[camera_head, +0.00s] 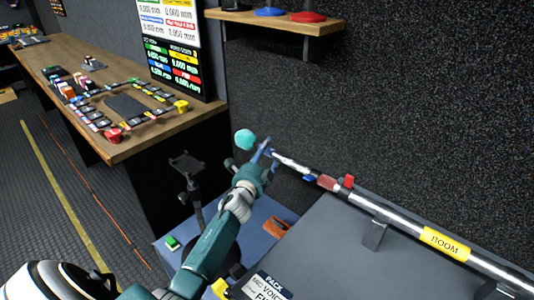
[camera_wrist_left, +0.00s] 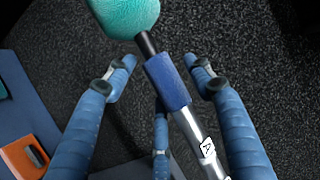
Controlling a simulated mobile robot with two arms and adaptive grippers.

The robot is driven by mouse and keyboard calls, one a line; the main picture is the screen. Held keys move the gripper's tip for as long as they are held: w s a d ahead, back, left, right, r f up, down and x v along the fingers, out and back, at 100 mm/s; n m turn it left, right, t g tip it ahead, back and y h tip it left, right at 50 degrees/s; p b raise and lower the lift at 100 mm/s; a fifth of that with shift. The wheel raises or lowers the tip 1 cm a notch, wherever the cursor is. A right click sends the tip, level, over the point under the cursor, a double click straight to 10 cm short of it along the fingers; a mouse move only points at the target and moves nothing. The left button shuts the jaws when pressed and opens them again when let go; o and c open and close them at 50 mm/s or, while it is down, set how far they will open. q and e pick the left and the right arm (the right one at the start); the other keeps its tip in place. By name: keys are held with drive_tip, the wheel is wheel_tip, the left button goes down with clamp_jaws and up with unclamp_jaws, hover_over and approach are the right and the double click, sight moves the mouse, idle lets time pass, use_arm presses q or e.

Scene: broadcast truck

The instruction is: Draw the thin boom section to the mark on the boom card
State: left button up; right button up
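A boom pole (camera_head: 400,222) lies slanted along the dark case top, with a yellow BOOM label (camera_head: 445,244) on its thick part. A red clamp or lever (camera_head: 348,181) sits near the start of its thinner part. The thin section (camera_head: 292,161) ends in a turquoise foam ball (camera_head: 245,139). In the left wrist view the thin silver section (camera_wrist_left: 197,137) bears an "A" tag and a blue sleeve (camera_wrist_left: 167,82) below the ball (camera_wrist_left: 127,14). My left gripper (camera_wrist_left: 160,66) is open, its fingers apart on both sides of the sleeve. It also shows in the head view (camera_head: 266,156). My right gripper is out of view. I cannot identify the boom card.
A dark case top (camera_head: 330,245) fills the lower right. A white rack card (camera_head: 268,287) lies at its near edge. A wooden desk (camera_head: 125,150) with control panels stands left. A wall shelf (camera_head: 275,20) hangs above. A black stand (camera_head: 187,175) rises behind my left arm.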

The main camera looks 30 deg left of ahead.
use_arm(q)
drive_tip(key=c, duration=0.8)
clamp_jaws()
drive_tip(key=a, duration=0.4)
drive_tip(key=shift+w+a+b, duration=0.1)
drive_tip(key=shift+w+b, duration=0.15)
drive_tip(key=shift+b, duration=0.15)
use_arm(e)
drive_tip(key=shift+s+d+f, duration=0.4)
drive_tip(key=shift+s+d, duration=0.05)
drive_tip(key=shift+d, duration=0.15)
use_arm(q)
drive_tip(key=o, duration=1)
unclamp_jaws()
drive_tip(key=shift+o, duration=0.2)
drive_tip(key=v, duration=1.2)
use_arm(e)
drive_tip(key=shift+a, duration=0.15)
